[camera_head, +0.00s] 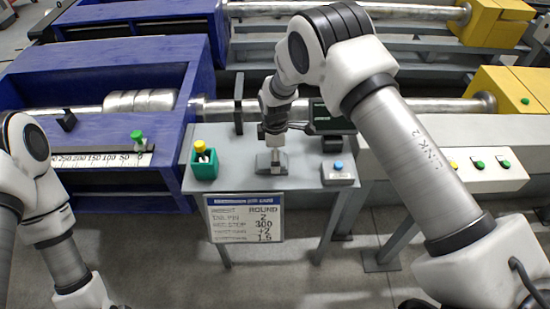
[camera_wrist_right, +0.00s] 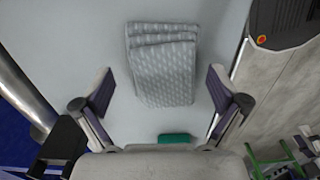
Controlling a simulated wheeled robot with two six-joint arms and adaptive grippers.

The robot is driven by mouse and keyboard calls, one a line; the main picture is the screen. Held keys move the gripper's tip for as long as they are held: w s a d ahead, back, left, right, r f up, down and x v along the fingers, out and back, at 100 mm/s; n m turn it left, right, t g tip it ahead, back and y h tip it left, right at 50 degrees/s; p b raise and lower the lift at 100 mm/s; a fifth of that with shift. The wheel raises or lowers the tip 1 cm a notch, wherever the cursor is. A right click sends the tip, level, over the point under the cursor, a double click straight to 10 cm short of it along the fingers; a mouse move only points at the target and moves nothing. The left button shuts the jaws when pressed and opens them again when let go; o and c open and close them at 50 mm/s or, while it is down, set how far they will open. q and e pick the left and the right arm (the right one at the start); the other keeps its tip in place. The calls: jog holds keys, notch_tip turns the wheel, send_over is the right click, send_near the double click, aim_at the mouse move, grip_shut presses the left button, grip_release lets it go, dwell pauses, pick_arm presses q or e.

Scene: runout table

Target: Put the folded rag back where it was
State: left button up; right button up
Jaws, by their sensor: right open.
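The folded rag (camera_wrist_right: 162,62) is a grey patterned cloth in several layers. In the right wrist view it lies flat on the light grey side table (camera_wrist_right: 210,20), between and ahead of the finger pads. My right gripper (camera_wrist_right: 160,88) is open, one finger on each side of the rag's near part, with gaps on both sides. In the head view the right gripper (camera_head: 271,142) is over the middle of the side table (camera_head: 232,148), above a grey shape that looks like the rag (camera_head: 270,167), partly covered. My left arm shows at the left edge; its gripper is out of view.
A green holder (camera_head: 204,164) with a yellow-topped item stands left of the gripper. A grey box with a blue button (camera_head: 339,172) sits at the right. A dark upright device (camera_head: 331,118) stands behind. A sign (camera_head: 246,217) hangs at the front edge.

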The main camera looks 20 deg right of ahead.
notch_tip(320, 180, up, 11)
jog(key=b, duration=0.1)
jog(key=shift+b, duration=0.35)
jog(key=shift+f, duration=0.1)
jog(key=shift+a, duration=0.1)
dwell(0.9)
